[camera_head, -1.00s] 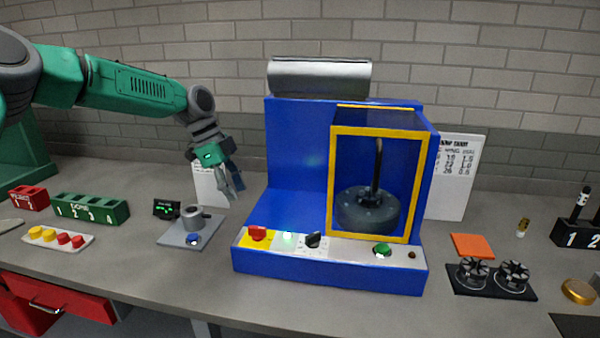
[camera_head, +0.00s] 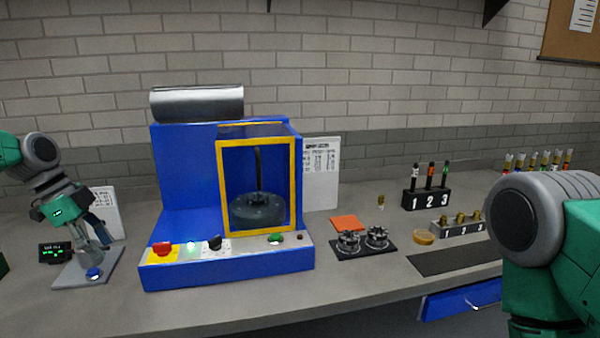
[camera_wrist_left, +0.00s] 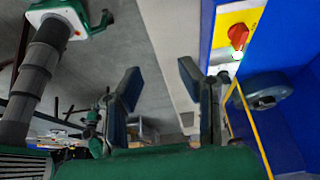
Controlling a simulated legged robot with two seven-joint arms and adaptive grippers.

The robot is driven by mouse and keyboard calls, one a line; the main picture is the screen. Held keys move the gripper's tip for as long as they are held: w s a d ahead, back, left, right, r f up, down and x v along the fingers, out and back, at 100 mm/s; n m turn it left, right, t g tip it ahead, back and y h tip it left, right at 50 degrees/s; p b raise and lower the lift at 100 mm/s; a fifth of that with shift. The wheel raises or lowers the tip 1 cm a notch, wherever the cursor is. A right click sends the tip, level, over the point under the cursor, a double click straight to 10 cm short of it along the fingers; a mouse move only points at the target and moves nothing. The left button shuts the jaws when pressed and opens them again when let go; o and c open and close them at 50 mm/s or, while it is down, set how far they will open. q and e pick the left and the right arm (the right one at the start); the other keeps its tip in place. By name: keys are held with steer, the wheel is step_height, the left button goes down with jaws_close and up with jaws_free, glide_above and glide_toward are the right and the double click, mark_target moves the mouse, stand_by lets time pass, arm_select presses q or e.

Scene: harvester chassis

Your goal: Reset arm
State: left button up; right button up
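My left gripper (camera_head: 99,243) is at the far left in the head view, in front of a small grey platform with a blue button (camera_head: 93,273). In the left wrist view the two dark fingers of the left gripper (camera_wrist_left: 160,84) stand well apart with nothing between them. My right arm (camera_head: 560,240) comes in at the right edge of the head view as a green link with a grey joint. Its gripper is outside the picture. The grey cup on the platform is mostly hidden behind my left gripper.
A blue machine (camera_head: 180,180) with a yellow-framed window stands mid-left on the grey bench. The bench front is clear.

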arm_select(q)
steer(key=s+d+f+n+b, duration=0.2)
steer(key=s+d+f, duration=0.25)
steer(key=f, duration=0.45)
steer(key=s+d+f+n+b, duration=0.2)
steer(key=s+d+f, duration=0.3)
steer(key=f, duration=0.4)
steer(key=s+d+f+n+b, duration=0.1)
steer(key=s+d+f+n, duration=0.15)
steer(key=d+f, duration=0.55)
steer(key=s+f+n+y+b, duration=0.2)
steer(key=s+f+n+b, duration=0.2)
steer(key=s+f, duration=1)
steer(key=s+a+n+y+b, duration=0.1)
steer(key=s+a+n, duration=0.1)
steer(key=s, duration=0.4)
steer(key=s+a+f+n+y+b, duration=0.1)
steer(key=s+n, duration=0.1)
steer(key=s, duration=0.5)
steer(key=shift+a, duration=0.35)
arm_select(e)
step_height(320, 180, down, 11)
steer(key=shift+s, duration=0.4)
arm_select(q)
steer(key=shift+f, duration=0.15)
